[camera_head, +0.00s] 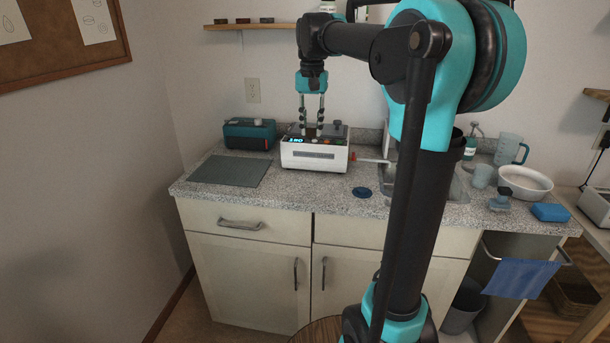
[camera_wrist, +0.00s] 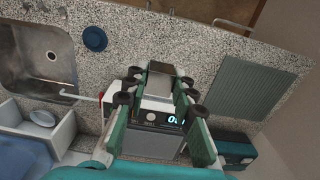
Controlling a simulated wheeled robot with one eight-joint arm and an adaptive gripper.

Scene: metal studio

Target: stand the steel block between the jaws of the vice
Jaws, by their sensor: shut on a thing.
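My gripper (camera_head: 312,126) points straight down over the white machine with a lit display (camera_head: 315,154) on the counter. In the wrist view its fingers (camera_wrist: 158,92) are shut on a grey block (camera_wrist: 158,82), which looks like the steel block. The block lies between the padded fingertips, and the white machine (camera_wrist: 160,142) shows behind it. In the head view the fingers hide most of the block, and I cannot tell if it touches the machine's top. I cannot make out the vice or its jaws clearly; the machine may be part of it.
A teal-and-black box (camera_head: 250,134) stands left of the machine, behind a grey-green mat (camera_head: 230,171). A blue disc (camera_head: 362,192) lies to the right.

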